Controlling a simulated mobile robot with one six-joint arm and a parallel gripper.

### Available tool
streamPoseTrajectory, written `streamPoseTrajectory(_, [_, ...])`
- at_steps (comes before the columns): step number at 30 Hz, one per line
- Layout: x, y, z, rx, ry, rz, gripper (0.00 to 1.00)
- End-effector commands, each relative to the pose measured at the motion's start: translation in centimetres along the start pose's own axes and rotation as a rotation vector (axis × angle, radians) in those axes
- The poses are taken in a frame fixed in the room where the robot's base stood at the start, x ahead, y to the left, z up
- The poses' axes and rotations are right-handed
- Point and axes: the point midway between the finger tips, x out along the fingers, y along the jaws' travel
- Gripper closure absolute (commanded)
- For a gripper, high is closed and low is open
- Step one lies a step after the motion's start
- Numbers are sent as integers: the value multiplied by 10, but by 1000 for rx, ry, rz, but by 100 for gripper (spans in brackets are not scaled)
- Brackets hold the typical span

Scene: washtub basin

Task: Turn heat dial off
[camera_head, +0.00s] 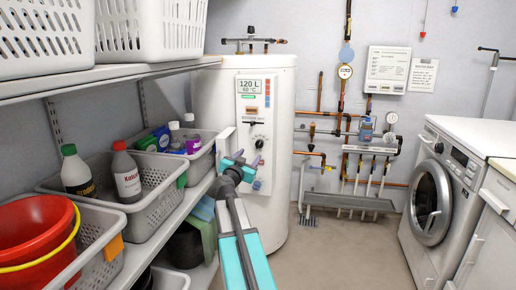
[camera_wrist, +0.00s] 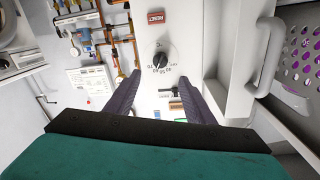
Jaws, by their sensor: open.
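The heat dial (camera_head: 258,143) is a small round knob with a dark centre on the front panel of the white water tank (camera_head: 211,105). In the wrist view the dial (camera_wrist: 160,61) has a black knob on a white disc with small numbers around it. My gripper (camera_head: 244,164) is in front of the tank, just below and left of the dial in the head view. In the wrist view my gripper (camera_wrist: 158,76) has its two dark fingers apart with nothing between them. The knob shows just beyond the fingertips, and I see no contact.
A white handle (camera_wrist: 266,58) stands close beside the fingers in the wrist view, near a perforated basket (camera_wrist: 300,50). Shelves with grey bins (camera_head: 155,190) line the left. Copper pipes (camera_head: 320,130) and a washing machine (camera_head: 432,205) are right. The floor (camera_head: 325,240) between is clear.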

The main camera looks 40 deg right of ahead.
Motion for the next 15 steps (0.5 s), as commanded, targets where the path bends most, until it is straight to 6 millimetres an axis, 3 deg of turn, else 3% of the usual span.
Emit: streamPoseTrajectory(15, [52, 0, 0, 0, 0, 2, 51])
